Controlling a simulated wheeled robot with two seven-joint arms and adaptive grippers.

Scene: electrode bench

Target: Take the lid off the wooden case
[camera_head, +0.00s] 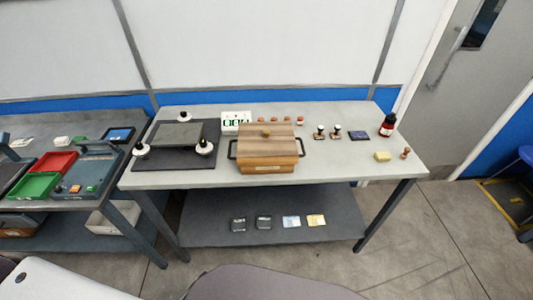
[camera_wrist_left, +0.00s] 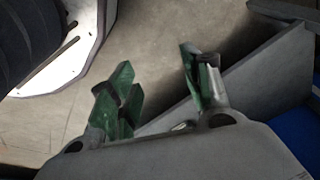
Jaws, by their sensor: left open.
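The wooden case (camera_head: 268,166) stands on the grey table, near its front middle. Its striped wooden lid (camera_head: 255,143) is on top, with a round brass-coloured knob (camera_head: 266,132) near the lid's middle. Dark handles (camera_head: 301,147) stick out at the case's left and right sides. My left gripper (camera_wrist_left: 160,85) shows only in the left wrist view, with its green-padded fingers spread apart and nothing between them. Floor and a grey table part lie beyond it. The head view shows neither gripper.
A dark plate stand (camera_head: 178,136) with white-and-black knobs is left of the case. A white display box (camera_head: 236,122) and several small brown pieces stand behind it. Bare tabletop lies right-front.

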